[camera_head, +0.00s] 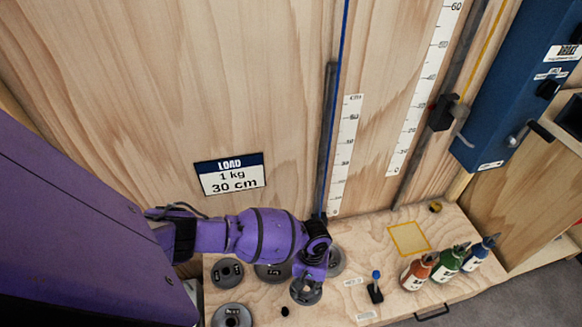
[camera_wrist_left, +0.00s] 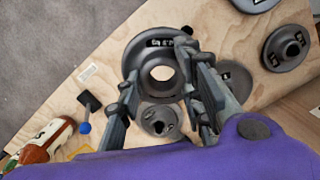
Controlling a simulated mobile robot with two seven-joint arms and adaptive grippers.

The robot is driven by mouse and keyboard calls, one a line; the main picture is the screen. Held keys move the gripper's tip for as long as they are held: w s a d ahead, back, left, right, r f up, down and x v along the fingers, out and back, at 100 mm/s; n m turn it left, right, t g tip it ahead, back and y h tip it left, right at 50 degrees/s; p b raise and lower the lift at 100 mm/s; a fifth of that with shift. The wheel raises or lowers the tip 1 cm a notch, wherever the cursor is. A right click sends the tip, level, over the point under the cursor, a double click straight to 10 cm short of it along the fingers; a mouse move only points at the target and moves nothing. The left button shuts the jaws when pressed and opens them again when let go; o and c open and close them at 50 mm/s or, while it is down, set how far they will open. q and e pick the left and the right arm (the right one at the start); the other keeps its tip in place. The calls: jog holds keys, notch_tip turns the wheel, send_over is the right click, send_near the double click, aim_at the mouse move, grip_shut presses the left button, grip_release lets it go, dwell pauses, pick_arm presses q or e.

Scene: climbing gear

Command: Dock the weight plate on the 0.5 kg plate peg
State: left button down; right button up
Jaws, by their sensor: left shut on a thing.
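A grey round weight plate (camera_head: 306,297) with a central hole is in my left gripper (camera_head: 306,284), over the wooden bench. In the left wrist view the plate (camera_wrist_left: 139,55) shows a raised hub and a dark label that I cannot read surely. The two fingers of the left gripper (camera_wrist_left: 163,80) are shut on it, one on each side of the hub. I cannot tell which spot is the 0.5 kg plate peg; a small dark stub (camera_head: 285,311) stands on the bench left of the held plate. My right gripper is in neither view.
Several other grey plates lie around it, at the left (camera_head: 227,271), front left (camera_head: 231,315) and behind (camera_head: 335,262). A black block with a blue knob (camera_head: 376,290) and several bottles (camera_head: 417,271) stand to the right. A wooden wall with a load sign (camera_head: 230,175) rises behind.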

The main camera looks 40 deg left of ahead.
pick_arm(q)
jog(key=t+b, duration=0.1)
jog(key=b, duration=0.1)
send_over(286, 310)
jog(key=shift+n+y, duration=0.3)
jog(key=f, duration=1)
jog(key=shift+w+d+f, duration=0.1)
jog(key=shift+w+f, duration=0.15)
jog(key=shift+f, duration=0.1)
jog(key=shift+s+f, duration=0.25)
jog(key=shift+f, duration=0.25)
jog(key=shift+a+f+b, duration=0.2)
jog(key=shift+f+b, duration=0.2)
jog(key=shift+b, duration=0.2)
notch_tip(286, 310, down, 4)
jog(key=b, duration=0.4)
jog(key=shift+f+b, duration=0.25)
jog(key=shift+b, duration=0.05)
jog(key=shift+f, duration=0.1)
jog(key=shift+p, duration=0.4)
